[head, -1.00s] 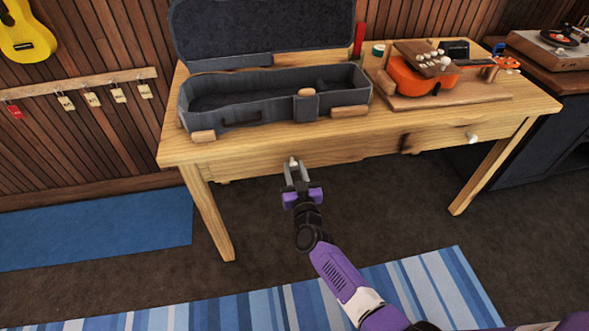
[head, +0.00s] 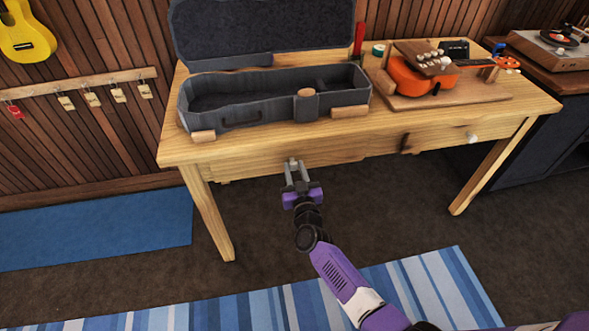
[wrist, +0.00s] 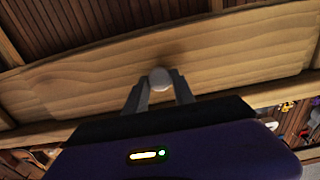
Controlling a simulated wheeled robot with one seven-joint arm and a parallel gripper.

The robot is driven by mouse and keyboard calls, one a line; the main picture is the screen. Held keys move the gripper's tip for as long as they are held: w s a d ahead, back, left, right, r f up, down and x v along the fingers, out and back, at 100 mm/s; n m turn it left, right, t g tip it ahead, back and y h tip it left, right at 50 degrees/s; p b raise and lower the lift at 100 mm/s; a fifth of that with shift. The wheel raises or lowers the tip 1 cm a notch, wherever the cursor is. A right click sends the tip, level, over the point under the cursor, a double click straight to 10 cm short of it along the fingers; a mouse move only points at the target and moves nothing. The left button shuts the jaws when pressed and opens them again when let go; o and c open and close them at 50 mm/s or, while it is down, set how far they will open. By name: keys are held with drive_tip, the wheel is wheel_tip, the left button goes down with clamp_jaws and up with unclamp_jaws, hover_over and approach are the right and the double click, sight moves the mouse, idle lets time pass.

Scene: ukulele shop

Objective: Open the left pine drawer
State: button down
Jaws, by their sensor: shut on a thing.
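The left pine drawer (wrist: 85,90) is a pale wood front set under the workbench top, and it looks closed. Its round white knob (wrist: 160,78) sits between my fingertips in the wrist view. My gripper (head: 294,168) is at the bench's front edge, shut on that knob. In the head view my fingers mostly hide the knob. The gripper body covers the lower part of the wrist view.
An open grey ukulele case (head: 240,118) stands on the workbench (head: 400,128), left of an orange ukulele (head: 412,80). Another white knob (head: 472,138) is on the right drawer. Striped (head: 260,307) and blue (head: 100,228) mats lie on the dark floor.

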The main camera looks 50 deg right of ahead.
drive_tip(key=p+v, duration=0.9)
drive_tip(key=v, duration=1.9)
drive_tip(key=shift+w, duration=0.1)
drive_tip(key=c, duration=1.1)
unclamp_jaws()
drive_tip(key=shift+a, duration=0.1)
drive_tip(key=b+v, duration=0.1)
drive_tip(key=v, duration=0.6)
drive_tip(key=shift+s+a, duration=0.2)
drive_tip(key=shift+s, duration=0.15)
